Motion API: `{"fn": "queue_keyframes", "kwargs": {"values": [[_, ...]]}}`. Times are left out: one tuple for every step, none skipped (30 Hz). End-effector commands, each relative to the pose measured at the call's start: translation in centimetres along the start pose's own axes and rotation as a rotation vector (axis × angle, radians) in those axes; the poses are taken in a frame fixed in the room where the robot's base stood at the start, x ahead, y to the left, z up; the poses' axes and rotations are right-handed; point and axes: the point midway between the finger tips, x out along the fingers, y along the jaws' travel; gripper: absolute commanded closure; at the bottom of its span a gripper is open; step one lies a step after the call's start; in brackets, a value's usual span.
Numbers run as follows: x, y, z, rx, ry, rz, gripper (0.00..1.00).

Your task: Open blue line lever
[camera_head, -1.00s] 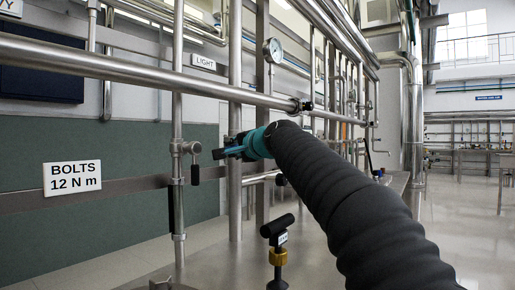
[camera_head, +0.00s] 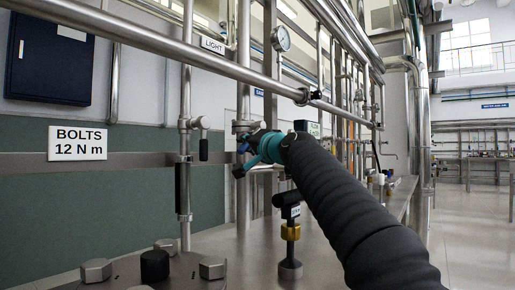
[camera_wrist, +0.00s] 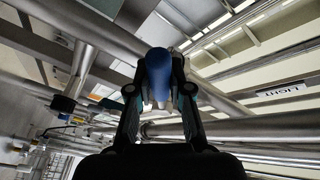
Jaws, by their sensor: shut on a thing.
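The blue line lever's rounded blue handle (camera_wrist: 159,72) stands between my fingers in the wrist view. My gripper (camera_wrist: 160,98) is shut on it, with one dark finger on each side. In the head view my teal-and-dark gripper (camera_head: 257,149) is beside an upright steel pipe, below the long horizontal pipe. Only a small bit of blue (camera_head: 242,148) shows there. The rest of the lever and its valve are hidden by my gripper and arm, so I cannot tell the valve's position.
A black-handled valve (camera_head: 203,145) is on the upright pipe at left. A black T-handle (camera_head: 288,198) with a yellow collar stands near my arm. Bolts (camera_head: 97,270) rise from the steel surface in front. The long horizontal pipe (camera_head: 200,62) crosses above my gripper. Open floor is at right.

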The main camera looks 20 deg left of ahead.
Motion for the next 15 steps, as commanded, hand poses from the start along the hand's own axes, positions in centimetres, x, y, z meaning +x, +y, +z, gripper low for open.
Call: {"fn": "queue_keyframes", "kwargs": {"values": [[0.09, 0.02, 0.17, -0.001, -0.003, 0.0, 1.0], [0.09, 0.0, 0.16, -0.001, -0.003, 0.0, 1.0], [0.09, 0.0, 0.15, -0.001, -0.003, 0.0, 1.0], [0.09, 0.0, 0.14, -0.001, -0.003, 0.0, 1.0], [0.08, 0.0, 0.13, 0.0, -0.003, 0.0, 1.0], [0.08, 0.01, 0.12, 0.0, -0.003, 0.0, 1.0], [0.08, 0.01, 0.12, 0.0, -0.003, 0.0, 1.0], [0.07, 0.02, 0.11, 0.0, -0.003, 0.0, 1.0], [0.07, 0.03, 0.1, 0.0, -0.003, 0.0, 1.0], [0.07, 0.03, 0.09, 0.0, -0.002, 0.001, 0.74], [0.06, 0.04, 0.07, 0.0, -0.002, 0.001, 0.66], [0.05, 0.07, 0.04, 0.0, -0.002, 0.001, 0.56], [0.03, 0.09, 0.0, 0.0, -0.001, 0.001, 0.55], [0.02, 0.11, -0.04, 0.0, -0.001, 0.002, 0.55], [-0.01, 0.13, -0.09, 0.0, 0.0, 0.002, 0.55]]}}
